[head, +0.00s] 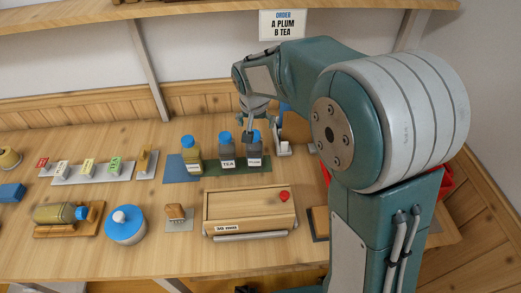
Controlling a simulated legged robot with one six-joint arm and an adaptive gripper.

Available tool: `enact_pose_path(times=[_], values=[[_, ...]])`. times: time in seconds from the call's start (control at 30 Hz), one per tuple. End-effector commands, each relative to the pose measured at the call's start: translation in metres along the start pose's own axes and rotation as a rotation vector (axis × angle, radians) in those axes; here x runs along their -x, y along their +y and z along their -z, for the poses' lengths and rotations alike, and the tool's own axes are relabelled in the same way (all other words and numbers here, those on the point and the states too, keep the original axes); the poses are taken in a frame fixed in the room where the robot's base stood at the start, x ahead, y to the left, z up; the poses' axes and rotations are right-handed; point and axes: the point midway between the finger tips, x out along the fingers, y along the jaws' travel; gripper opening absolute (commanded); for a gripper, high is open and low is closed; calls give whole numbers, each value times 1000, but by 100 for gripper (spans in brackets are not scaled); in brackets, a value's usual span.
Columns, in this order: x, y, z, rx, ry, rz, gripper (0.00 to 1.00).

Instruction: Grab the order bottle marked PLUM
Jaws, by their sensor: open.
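Three bottles with blue caps stand upright in a row at the back middle of the bench. The middle dark bottle (227,160) is labelled TEA. The right dark bottle (255,160) has a label I cannot read surely, so I cannot tell which is PLUM. My gripper (248,128) is open and points down at the right bottle's cap, partly covering it. I cannot tell whether it touches the bottle. The order sign (283,25) reads A PLUM, B TEA.
A wooden box (250,222) with a red knob stands in front of the bottles. A blue-lidded jar (126,232) and a bottle lying on a wooden stand (62,213) are at left. Small coloured cards (88,168) stand behind them. A white-based stand (283,148) is close right of the bottles.

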Motion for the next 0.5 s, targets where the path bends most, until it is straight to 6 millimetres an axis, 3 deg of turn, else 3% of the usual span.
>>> enact_pose_path(times=[0.1, 0.37, 0.5], values=[[-22, -1, -2, 4, -5, -4, 100], [-46, 4, -1, 1, -4, 2, 100], [-68, 4, -2, 1, -6, 2, 100]])
